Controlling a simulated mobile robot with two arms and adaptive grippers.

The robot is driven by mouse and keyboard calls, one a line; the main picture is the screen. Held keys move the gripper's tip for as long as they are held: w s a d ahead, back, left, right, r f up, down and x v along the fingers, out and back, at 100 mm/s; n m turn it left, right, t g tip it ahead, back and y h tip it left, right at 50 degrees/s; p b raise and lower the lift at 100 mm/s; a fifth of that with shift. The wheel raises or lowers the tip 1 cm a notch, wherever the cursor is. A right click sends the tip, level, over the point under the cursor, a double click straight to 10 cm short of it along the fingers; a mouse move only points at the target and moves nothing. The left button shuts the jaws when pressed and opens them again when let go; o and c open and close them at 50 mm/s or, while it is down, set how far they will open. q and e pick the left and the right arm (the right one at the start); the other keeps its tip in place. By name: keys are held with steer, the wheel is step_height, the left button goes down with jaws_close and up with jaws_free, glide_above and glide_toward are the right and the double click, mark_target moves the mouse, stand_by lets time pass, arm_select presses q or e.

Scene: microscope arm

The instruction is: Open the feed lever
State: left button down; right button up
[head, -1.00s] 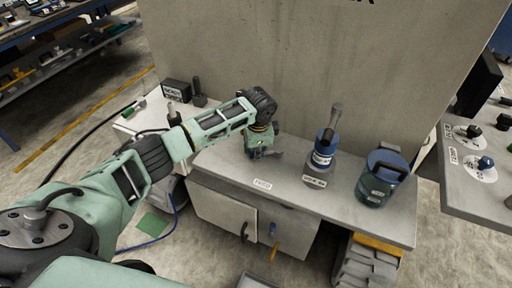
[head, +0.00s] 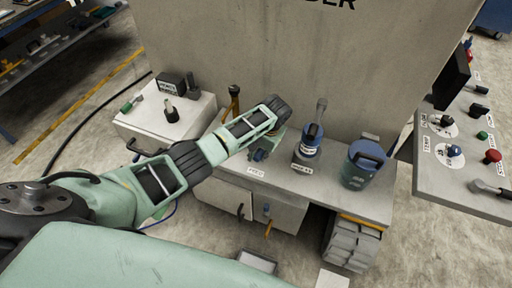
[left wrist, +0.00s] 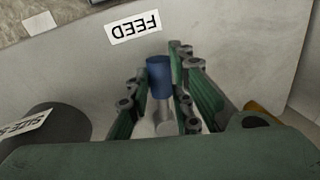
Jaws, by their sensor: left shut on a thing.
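The feed lever (left wrist: 160,78) shows in the left wrist view as a blue cap on a pale metal stem, beside the FEED label (left wrist: 132,27). My left gripper (left wrist: 166,88) is shut on it, with one green finger on either side. In the head view, my left gripper (head: 264,148) is at the bench behind the FEED label (head: 256,171). My own wrist and fingers hide most of the lever there. My right gripper is not in view.
To the right on the bench (head: 340,204) stand a labelled blue-topped lever (head: 311,138) and a blue canister (head: 362,165). A brass-coloured lever (head: 233,105) stands behind my left arm. A control panel (head: 460,175) is at the far right, and a tall grey wall (head: 300,60) rises behind.

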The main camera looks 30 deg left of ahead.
arm_select(q)
steer(key=shift+d+n, duration=0.65)
steer(key=shift+n, duration=0.15)
steer(key=c, duration=1.6)
jaws_free()
steer(key=shift+w, duration=0.1)
steer(key=shift+o, duration=0.2)
steer(key=shift+r, duration=0.1)
step_height(320, 180, up, 12)
steer(key=d, duration=0.2)
steer(key=shift+d+f, duration=0.2)
